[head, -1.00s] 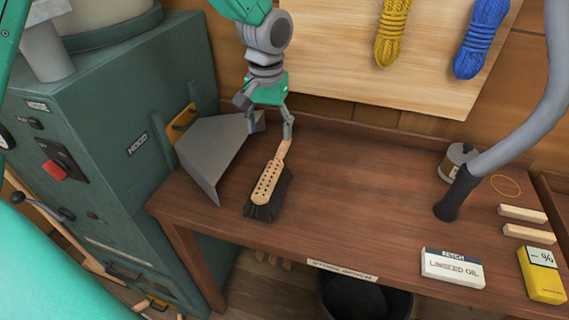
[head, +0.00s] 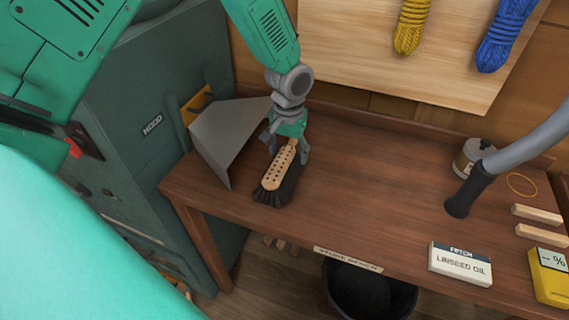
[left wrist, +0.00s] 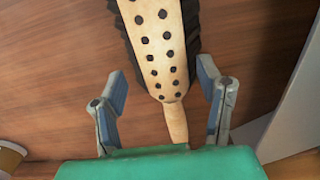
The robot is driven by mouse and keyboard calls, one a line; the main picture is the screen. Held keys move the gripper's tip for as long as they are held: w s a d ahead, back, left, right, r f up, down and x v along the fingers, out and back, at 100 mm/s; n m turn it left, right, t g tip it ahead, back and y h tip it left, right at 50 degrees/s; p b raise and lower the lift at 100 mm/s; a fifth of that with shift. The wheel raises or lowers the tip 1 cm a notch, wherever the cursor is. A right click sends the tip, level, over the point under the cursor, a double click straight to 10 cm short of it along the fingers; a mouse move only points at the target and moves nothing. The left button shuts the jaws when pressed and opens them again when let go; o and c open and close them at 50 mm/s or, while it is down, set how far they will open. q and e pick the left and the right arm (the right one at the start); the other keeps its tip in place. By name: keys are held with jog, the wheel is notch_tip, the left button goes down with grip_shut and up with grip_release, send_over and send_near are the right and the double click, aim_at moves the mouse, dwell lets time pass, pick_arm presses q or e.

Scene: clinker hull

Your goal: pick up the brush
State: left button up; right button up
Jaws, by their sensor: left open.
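The brush (head: 279,176) lies on the wooden bench, with a pale wooden back full of dark holes and black bristles along its side. Its bristled end points toward the bench's front edge and its narrow handle toward the wall. My left gripper (head: 287,150) is over the handle end, open. In the left wrist view the gripper (left wrist: 163,105) has a finger on each side of the brush's handle (left wrist: 175,120), with gaps showing on both sides. My right gripper is not in view.
A grey metal hood (head: 222,135) stands close left of the brush, beside the green machine (head: 150,150). A hose (head: 500,165), a tin (head: 470,158), a linseed oil box (head: 460,264) and a yellow box (head: 550,275) are at the right. The bench's middle (head: 375,190) is clear.

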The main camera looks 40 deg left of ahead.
aim_at(287, 151)
pick_arm(q)
jog(key=shift+w+f, duration=0.1)
jog(key=shift+f, duration=0.7)
jog(key=shift+a, duration=0.5)
grip_shut()
jog(key=shift+d+r, duration=0.1)
jog(key=shift+d, duration=0.25)
jog(key=r, duration=0.9)
jog(key=shift+a+r, duration=0.1)
jog(key=shift+a, duration=0.15)
jog(key=shift+d+r, duration=0.15)
jog(key=shift+r, duration=0.15)
